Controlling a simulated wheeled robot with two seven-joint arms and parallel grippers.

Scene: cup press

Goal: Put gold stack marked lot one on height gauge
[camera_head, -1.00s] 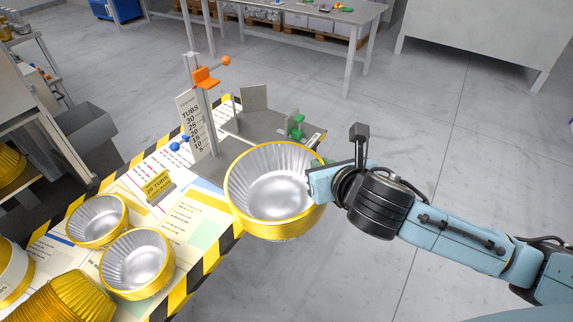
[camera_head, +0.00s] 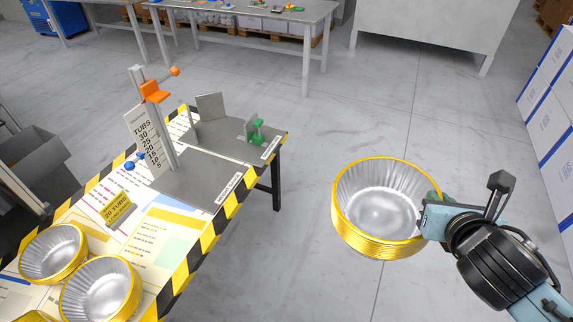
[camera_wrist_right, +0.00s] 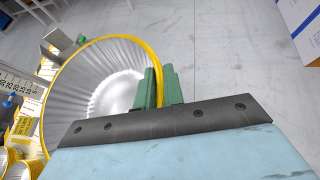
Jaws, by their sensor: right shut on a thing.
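A gold tub stack (camera_head: 379,245) with a silver inside is held upright in the air, right of the table and over the floor. My right gripper (camera_head: 432,207) is shut on its right rim. In the right wrist view the green fingers (camera_wrist_right: 162,88) pinch the wall of the stack (camera_wrist_right: 75,70). No lot mark is readable on it. The height gauge (camera_head: 160,125), a post with an orange slider and a scale marked TUBS, stands on a grey plate (camera_head: 190,183) on the table. The plate beside the post is bare. My left gripper is out of view.
Two more gold tub stacks (camera_head: 57,278) (camera_head: 120,288) stand at the table's near left. A yellow sign (camera_head: 117,207) reading 20 TUBS is behind them. Upright grey plates and a green clamp (camera_head: 257,132) sit at the table's far end. White boxes (camera_head: 548,95) stand at the right.

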